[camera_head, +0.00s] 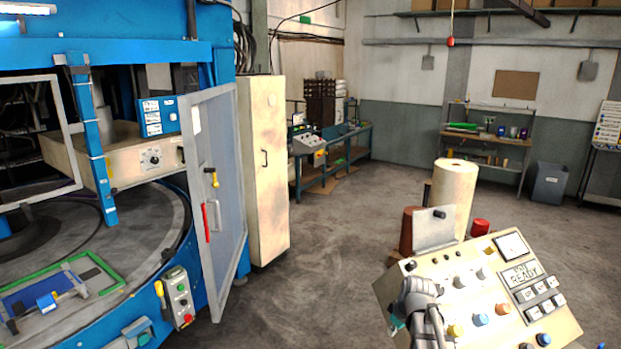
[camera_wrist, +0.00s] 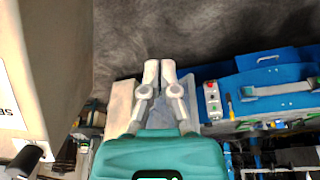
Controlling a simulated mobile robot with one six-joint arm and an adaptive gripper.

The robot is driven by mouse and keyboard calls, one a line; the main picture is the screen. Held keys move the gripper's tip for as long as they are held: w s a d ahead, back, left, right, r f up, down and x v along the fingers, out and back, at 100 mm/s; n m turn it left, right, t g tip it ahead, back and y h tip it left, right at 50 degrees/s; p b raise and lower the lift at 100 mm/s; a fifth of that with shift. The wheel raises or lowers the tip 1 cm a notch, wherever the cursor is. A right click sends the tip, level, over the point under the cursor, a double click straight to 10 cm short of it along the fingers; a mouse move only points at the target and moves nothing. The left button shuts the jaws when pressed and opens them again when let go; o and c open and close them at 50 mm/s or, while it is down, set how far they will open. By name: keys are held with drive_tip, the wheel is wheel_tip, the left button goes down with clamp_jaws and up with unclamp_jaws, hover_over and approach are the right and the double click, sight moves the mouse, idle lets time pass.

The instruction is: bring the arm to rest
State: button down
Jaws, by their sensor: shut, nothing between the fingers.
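My gripper (camera_wrist: 159,69) shows in the wrist view with its two pale fingers close together and nothing between them. Its teal body fills the bottom middle of that view. The fingers are over the grey floor, apart from the blue machine at right. In the head view, a grey jointed part that looks like my arm stands at the lower right, in front of the beige control panel (camera_head: 470,277). The fingertips cannot be made out there.
The blue machine (camera_head: 222,60) stands at left, its grey door (camera_head: 222,190) swung open. A beige cabinet (camera_head: 265,190) stands behind the door. A cream roll (camera_head: 455,190) and a red-capped item (camera_head: 480,228) are behind the panel. The floor (camera_head: 335,235) between is clear.

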drive_tip(key=s+a+f+m+g+h+b, duration=0.1)
drive_tip(key=s+a+f+m+b, duration=0.2)
drive_tip(key=s, duration=0.4)
drive_tip(key=s+a+f+m+g+b, duration=0.1)
drive_tip(key=s+a+f+m+b, duration=0.2)
drive_tip(key=s+f, duration=0.4)
drive_tip(key=shift+a+m+g+h+b, duration=0.35)
drive_tip(key=shift+m+b, duration=0.45)
drive_tip(key=shift+b, duration=0.4)
